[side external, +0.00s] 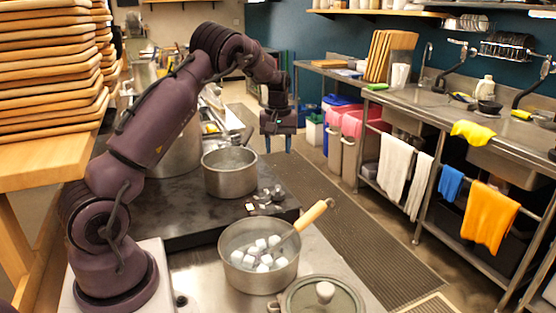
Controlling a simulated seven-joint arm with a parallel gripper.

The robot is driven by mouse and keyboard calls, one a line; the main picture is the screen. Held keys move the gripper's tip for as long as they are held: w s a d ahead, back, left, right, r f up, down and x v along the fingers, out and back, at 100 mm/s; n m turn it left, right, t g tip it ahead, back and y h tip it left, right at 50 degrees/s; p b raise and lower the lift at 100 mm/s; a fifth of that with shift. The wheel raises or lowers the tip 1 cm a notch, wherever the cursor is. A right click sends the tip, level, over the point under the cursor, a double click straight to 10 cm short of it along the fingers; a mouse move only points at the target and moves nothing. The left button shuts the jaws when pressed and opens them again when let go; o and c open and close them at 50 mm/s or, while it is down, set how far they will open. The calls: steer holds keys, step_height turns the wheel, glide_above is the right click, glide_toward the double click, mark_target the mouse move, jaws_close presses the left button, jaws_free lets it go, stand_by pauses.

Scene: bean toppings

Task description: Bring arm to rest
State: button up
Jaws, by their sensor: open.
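My gripper (278,150) hangs pointing down in the side external view, beyond the edge of the dark stove top. Its two fingers are apart, with nothing between them. It is up and to the right of a metal pot (230,181) and touches nothing that I can see. My arm arches from the lower left up and over to the right. A nearer metal pot (258,284) holds several white cubes (264,259) and a utensil with a wooden handle (315,214) leaning on its rim.
A glass lid (320,297) lies at the front. Small dark and metallic pieces (268,196) sit at the right of the stove top (185,222). Stacked wooden trays (45,70) stand at left. A sink counter (450,112) runs along the right, with open floor (345,215) between.

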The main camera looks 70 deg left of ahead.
steer(key=shift+r, duration=0.25)
stand_by(0.3)
steer(key=s+d+r+m+t, duration=0.2)
steer(key=s+d+r+m, duration=0.2)
steer(key=s+d, duration=0.3)
steer(key=s+d+r+m+t, duration=0.1)
steer(key=s+d+r+m, duration=0.4)
steer(key=d, duration=0.8)
steer(key=s+d+r+m+t, duration=0.2)
steer(key=s+d+r+m, duration=0.2)
steer(key=s+d, duration=0.4)
steer(key=shift+s+d+r+m+t, duration=0.3)
steer(key=shift+d+r, duration=0.35)
steer(key=shift+d, duration=0.5)
